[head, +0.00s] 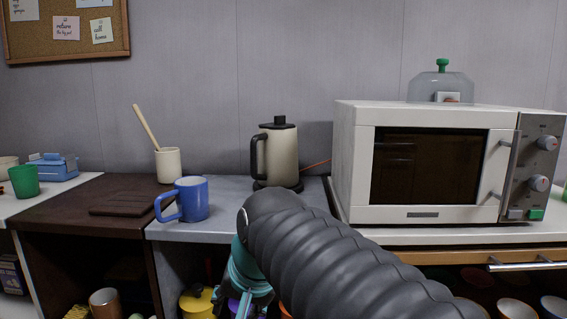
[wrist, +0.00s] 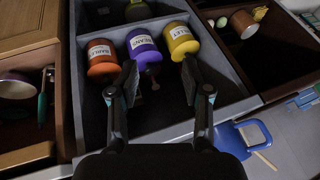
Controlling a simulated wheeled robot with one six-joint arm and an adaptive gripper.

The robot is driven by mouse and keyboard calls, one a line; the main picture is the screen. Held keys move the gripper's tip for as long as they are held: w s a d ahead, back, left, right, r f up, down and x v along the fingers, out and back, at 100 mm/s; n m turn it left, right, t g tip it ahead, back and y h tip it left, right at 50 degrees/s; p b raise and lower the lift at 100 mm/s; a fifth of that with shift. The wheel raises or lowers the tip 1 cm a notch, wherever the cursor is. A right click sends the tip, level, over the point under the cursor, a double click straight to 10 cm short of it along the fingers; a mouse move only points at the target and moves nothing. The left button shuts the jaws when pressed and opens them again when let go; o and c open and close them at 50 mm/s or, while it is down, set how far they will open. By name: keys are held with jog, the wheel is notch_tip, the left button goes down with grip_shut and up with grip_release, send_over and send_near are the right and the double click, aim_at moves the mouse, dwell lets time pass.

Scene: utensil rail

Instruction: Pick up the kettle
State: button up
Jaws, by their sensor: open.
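The kettle (head: 278,156) is cream with a black lid and a black handle on its left side. It stands upright on a dark base on the grey counter in the head view, left of the microwave. I cannot make it out in the wrist view. My gripper (wrist: 158,78) is open and empty in the wrist view, pointing toward the shelf under the counter. In the head view my gripper (head: 248,300) is low at the counter's front, below and apart from the kettle, and my arm partly hides it.
A blue mug (head: 192,199) stands near the counter's front edge, left of the kettle. A cream cup (head: 168,165) holds a wooden spoon. The white microwave (head: 345,160) bounds the right side. Orange, purple (wrist: 143,47) and yellow (wrist: 181,40) labelled jars stand in the shelf compartment before my gripper.

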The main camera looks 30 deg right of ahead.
jog(key=w+d+r+m, duration=0.3)
jog(key=w+r+m, duration=0.3)
jog(key=w+r, duration=0.15)
jog(key=m+t+y, duration=0.3)
jog(key=m, duration=1.6)
send_near(255, 155)
jog(key=shift+b+x, duration=0.4)
jog(key=shift+x, duration=5.25)
jog(key=shift+d, duration=0.1)
grip_shut()
